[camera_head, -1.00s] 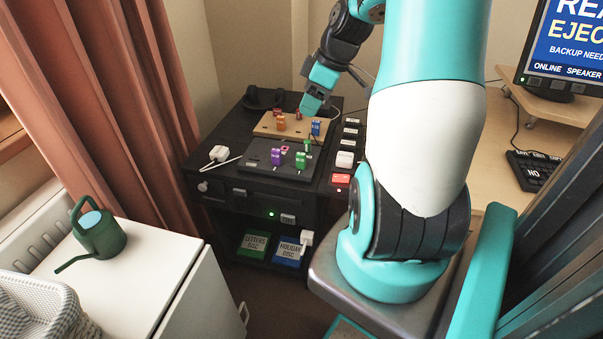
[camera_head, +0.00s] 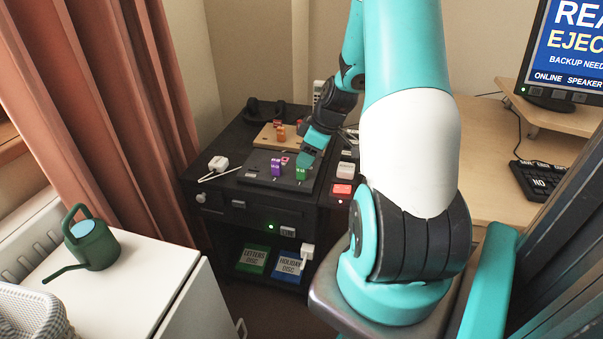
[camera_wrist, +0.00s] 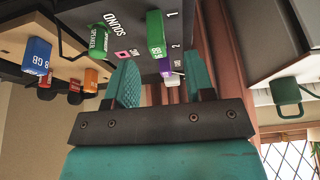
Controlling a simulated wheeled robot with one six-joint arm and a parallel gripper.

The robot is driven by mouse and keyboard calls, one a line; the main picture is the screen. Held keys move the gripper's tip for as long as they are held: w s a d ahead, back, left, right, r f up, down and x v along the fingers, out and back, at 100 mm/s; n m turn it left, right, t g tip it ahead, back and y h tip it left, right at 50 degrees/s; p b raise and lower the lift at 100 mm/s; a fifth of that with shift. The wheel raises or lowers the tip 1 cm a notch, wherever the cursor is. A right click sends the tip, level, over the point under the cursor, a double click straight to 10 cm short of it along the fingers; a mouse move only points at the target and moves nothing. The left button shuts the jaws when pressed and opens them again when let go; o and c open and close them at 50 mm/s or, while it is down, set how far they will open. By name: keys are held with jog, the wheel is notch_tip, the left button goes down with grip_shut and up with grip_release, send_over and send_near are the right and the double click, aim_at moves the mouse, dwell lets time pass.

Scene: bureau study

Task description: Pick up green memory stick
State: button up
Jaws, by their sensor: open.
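The green memory stick (camera_head: 301,172) stands upright on the dark panel, right of the purple stick (camera_head: 276,167). In the wrist view the green stick (camera_wrist: 156,35) lies ahead of the finger gap, with the purple stick (camera_wrist: 173,77) close to it. My gripper (camera_head: 309,156) is just above and behind the green stick in the head view. In the wrist view my gripper (camera_wrist: 162,66) has its two fingers spread apart, with nothing held. A second green piece, labelled SPEAKER (camera_wrist: 98,42), stands left of the green stick there.
A wooden board (camera_head: 266,138) with orange and red sticks is behind the panel. A blue 8 GB stick (camera_wrist: 37,58) shows in the wrist view. A white plug (camera_head: 218,163) sits left of the panel, and a red button block (camera_head: 342,189) sits to its right.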

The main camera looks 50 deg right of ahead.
aim_at(301, 174)
jog(key=x, duration=0.4)
jog(key=shift+w+d+f, duration=0.1)
jog(key=shift+w+f, duration=0.05)
jog(key=shift+f, duration=0.1)
grip_shut()
jog(key=shift+r, duration=0.1)
